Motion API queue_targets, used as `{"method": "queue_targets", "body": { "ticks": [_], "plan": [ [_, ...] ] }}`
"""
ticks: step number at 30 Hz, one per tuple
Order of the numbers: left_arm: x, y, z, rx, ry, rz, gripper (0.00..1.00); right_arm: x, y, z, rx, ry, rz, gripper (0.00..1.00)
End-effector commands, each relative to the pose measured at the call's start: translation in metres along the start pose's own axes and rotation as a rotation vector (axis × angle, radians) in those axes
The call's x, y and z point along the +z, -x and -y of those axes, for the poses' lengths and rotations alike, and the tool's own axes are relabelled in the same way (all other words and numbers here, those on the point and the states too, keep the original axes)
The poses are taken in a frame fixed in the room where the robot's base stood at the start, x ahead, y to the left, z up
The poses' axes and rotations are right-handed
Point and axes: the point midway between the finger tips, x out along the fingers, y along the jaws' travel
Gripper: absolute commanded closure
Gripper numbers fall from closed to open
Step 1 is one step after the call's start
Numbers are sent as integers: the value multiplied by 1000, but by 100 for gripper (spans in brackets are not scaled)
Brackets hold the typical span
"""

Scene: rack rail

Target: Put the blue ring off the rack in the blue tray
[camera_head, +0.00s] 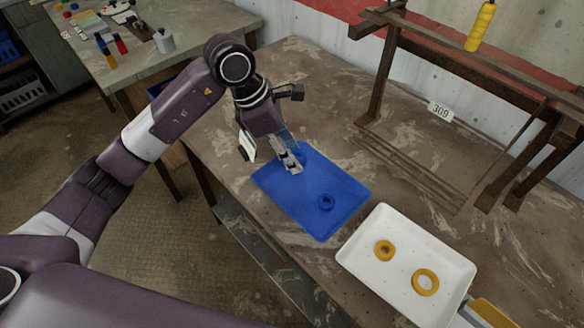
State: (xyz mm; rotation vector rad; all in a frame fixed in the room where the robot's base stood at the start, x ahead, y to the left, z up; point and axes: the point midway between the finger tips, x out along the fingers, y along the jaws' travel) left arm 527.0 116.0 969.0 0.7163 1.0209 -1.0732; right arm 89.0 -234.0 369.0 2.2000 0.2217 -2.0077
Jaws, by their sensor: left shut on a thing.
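The blue tray (275,187) lies on the worn table. One small blue ring (326,202) lies flat in it, towards its front right. My left gripper (292,162) points down over the back part of the tray. It is shut on a second blue ring (301,155), which shows only partly behind the fingers. Blue on blue, I cannot tell whether that ring touches the tray floor. My right gripper is not in view.
A white tray (390,285) holds two yellow rings (384,250) at the front right. Bare table (330,110) lies between tray and rack.

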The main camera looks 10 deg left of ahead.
Motion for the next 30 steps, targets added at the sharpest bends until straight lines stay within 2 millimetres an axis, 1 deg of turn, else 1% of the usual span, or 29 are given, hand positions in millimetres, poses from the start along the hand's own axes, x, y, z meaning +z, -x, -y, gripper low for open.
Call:
{"method": "queue_targets", "body": {
  "ticks": [1,3,10,15,17,19,25,28,29,30],
  "plan": [
    [-4,-8,1,-3,1,-1,86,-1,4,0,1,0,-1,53],
    [-7,-17,1,-2,1,-1,86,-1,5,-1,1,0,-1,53],
    [-13,-32,0,-2,0,-1,86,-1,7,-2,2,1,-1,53],
    [-23,-55,1,-4,2,0,86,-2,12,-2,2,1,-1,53],
    [-25,-61,1,-2,-1,0,86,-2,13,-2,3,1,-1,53],
    [-26,-64,0,1,-2,1,86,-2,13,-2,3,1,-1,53],
    [-26,-64,0,1,-2,1,86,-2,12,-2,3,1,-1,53],
    [-28,-68,0,2,-2,0,86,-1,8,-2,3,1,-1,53],
    [-28,-67,0,1,-2,0,61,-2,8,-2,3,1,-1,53],
    [-27,-66,0,1,-2,0,56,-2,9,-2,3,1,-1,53]
  ]
}}
